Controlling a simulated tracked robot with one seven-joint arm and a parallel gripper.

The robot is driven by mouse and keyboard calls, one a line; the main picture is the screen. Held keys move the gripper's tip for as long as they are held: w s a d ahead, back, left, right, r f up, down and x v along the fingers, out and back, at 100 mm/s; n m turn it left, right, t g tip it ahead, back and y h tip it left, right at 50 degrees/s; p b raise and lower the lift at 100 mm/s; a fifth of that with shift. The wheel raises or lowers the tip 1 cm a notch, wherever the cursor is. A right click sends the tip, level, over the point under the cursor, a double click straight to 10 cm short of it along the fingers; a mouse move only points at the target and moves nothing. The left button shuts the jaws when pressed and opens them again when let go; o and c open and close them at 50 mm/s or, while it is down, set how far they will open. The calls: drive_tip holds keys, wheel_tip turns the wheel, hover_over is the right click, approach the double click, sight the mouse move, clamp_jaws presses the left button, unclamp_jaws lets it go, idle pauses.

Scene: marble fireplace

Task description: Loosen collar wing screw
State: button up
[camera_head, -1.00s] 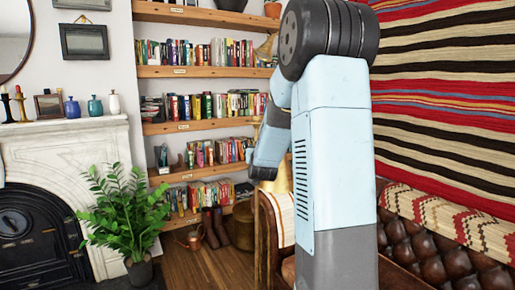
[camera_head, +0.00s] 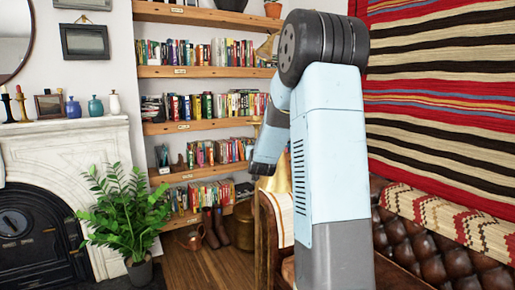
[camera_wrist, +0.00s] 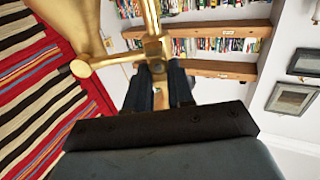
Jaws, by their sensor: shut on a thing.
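A brass stand with an upright rod and a collar (camera_wrist: 154,48) fills the upper left of the wrist view. A brass cross arm with a round knob (camera_wrist: 80,68) runs left from the collar. My gripper (camera_wrist: 160,75) has its two dark fingers closed around a small brass piece (camera_wrist: 158,67) just below the collar; this appears to be the wing screw, mostly hidden between the fingers. In the head view, part of the brass stand (camera_head: 283,178) shows behind my arm, and the fingertips are not clearly visible.
A brown leather sofa (camera_head: 440,262) is at the right below a striped wall hanging (camera_head: 440,100). Bookshelves (camera_head: 205,125) are behind. A potted plant (camera_head: 128,218) stands by the white fireplace (camera_head: 80,150) at left.

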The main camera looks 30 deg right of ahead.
clamp_jaws()
drive_tip(key=shift+a+n, duration=0.1)
drive_tip(key=shift+n, duration=0.2)
drive_tip(key=n, duration=0.5)
drive_tip(key=f+n, duration=0.1)
drive_tip(key=n, duration=0.5)
drive_tip(key=a+n, duration=0.1)
drive_tip(key=n, duration=0.5)
drive_tip(key=shift+w+a+f, duration=0.1)
drive_tip(key=shift+w+f, duration=0.05)
drive_tip(key=shift+w, duration=0.15)
drive_tip(key=shift+n, duration=0.3)
